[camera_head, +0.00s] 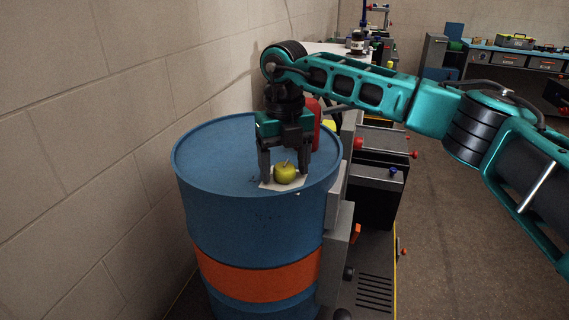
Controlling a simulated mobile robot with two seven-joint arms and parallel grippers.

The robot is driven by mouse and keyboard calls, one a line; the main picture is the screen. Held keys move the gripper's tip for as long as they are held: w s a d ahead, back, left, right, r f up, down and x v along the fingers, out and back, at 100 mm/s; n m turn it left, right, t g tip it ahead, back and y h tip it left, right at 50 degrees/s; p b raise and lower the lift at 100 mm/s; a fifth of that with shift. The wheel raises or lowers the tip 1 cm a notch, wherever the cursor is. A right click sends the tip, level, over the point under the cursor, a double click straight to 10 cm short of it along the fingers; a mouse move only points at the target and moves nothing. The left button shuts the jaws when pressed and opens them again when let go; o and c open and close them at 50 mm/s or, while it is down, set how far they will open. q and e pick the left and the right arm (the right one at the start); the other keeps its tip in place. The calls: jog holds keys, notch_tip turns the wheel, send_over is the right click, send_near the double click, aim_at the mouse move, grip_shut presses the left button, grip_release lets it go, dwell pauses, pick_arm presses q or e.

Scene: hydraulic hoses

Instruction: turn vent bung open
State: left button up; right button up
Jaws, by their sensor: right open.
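A blue drum (222,220) with an orange band stands against the block wall. My right gripper (284,180) points down over the drum's top, near its front right rim. I cannot tell whether the fingers touch the apple. The apple sits on a small pale card or cloth (268,184) on the drum top. No vent bung can be made out; the gripper hides part of the top. My left gripper is not in view.
A red cylinder (314,121) stands behind the gripper. A dark machine (378,180) with red and blue knobs is right of the drum. A blue-topped workbench (500,52) stands at the back right. The floor (460,240) at right is clear.

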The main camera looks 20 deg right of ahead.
aim_at(285, 167)
notch_tip(285, 167, up, 13)
dwell(0.6)
jog(key=shift+f, duration=0.1)
